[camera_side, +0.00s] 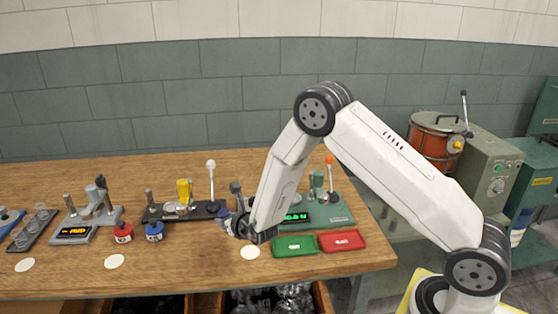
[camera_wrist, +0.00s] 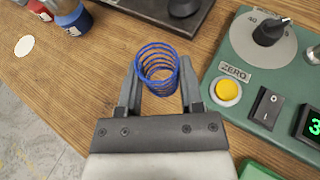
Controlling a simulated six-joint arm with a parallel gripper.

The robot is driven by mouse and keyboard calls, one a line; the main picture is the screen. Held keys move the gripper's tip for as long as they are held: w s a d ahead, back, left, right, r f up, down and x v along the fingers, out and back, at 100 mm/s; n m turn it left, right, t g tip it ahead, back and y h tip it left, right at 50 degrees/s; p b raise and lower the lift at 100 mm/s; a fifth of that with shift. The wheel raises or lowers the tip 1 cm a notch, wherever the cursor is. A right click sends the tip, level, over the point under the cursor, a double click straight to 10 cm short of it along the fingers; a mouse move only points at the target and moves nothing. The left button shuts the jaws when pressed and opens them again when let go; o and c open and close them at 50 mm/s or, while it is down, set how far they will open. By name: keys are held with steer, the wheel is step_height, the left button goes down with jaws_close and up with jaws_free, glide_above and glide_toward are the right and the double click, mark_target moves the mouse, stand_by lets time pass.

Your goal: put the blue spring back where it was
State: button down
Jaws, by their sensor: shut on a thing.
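The blue spring (camera_wrist: 158,68) is an open wire coil. In the wrist view it sits between the two fingertips of my gripper (camera_wrist: 160,84), which is shut on it, with wooden table showing below. In the side view my gripper (camera_side: 232,225) hangs low over the middle of the table, left of the green tester with the lit display (camera_side: 322,212). The spring is too small there to make out clearly. White round spots lie on the table at left (camera_side: 25,265), centre-left (camera_side: 114,262) and below my gripper (camera_side: 250,252).
A green tray (camera_side: 295,246) and a red tray (camera_side: 341,240) lie at the front right. Red (camera_side: 123,233) and blue (camera_side: 154,231) bottles stand left of my gripper. A dark coiling fixture with a lever (camera_side: 211,185) stands behind. Bins with scrap stand under the front edge.

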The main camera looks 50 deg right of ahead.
mark_target(225, 238)
steer(key=shift+w+f, duration=0.55)
steer(key=shift+f, duration=0.1)
steer(key=shift+w+f, duration=0.25)
steer(key=shift+f, duration=1.6)
steer(key=shift+f, duration=0.1)
steer(key=shift+c, duration=1.2)
jaws_free()
